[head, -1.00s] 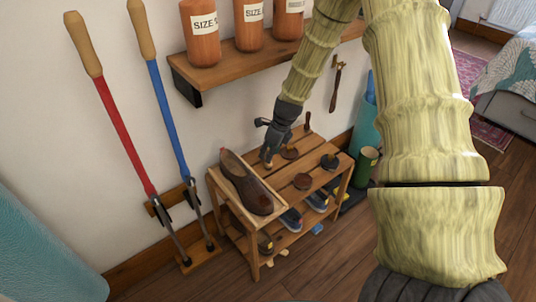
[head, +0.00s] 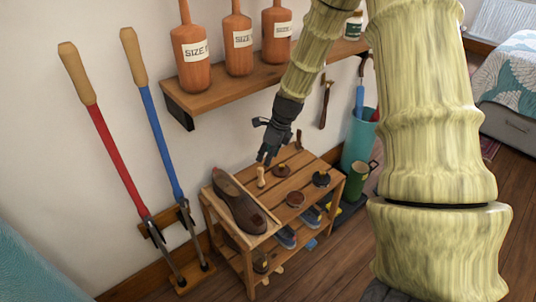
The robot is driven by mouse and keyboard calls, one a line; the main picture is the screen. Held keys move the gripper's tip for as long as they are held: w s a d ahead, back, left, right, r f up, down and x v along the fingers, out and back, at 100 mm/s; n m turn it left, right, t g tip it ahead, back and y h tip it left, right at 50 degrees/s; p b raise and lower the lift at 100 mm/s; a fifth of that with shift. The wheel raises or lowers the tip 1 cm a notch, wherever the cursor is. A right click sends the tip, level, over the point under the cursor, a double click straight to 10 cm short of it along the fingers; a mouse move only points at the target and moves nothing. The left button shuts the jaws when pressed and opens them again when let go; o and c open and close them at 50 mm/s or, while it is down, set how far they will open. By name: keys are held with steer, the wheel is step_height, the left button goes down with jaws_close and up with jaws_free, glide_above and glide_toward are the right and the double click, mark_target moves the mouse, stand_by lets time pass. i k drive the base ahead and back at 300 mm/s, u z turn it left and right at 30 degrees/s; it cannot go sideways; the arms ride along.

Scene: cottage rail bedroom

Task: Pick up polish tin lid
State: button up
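Small round tin-like pieces sit on the slatted top of the wooden shoe rack. One is a reddish-brown disc (head: 295,199), one is a black piece (head: 321,179), and a dark piece (head: 282,170) lies further back. I cannot tell which of them is the polish tin lid. My gripper (head: 265,159) points down over the back left of the rack top, left of these pieces and apart from the reddish-brown disc. A small pale wooden object (head: 261,176) stands just below its fingertips. The fingers are too small and dark to show whether they are open.
A brown shoe (head: 240,206) lies on the left of the rack (head: 262,238). A wall shelf (head: 217,91) with orange bottles hangs above. Long-handled tools (head: 160,125) lean at left.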

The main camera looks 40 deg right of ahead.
mark_target(280, 170)
steer(key=z, duration=1.35)
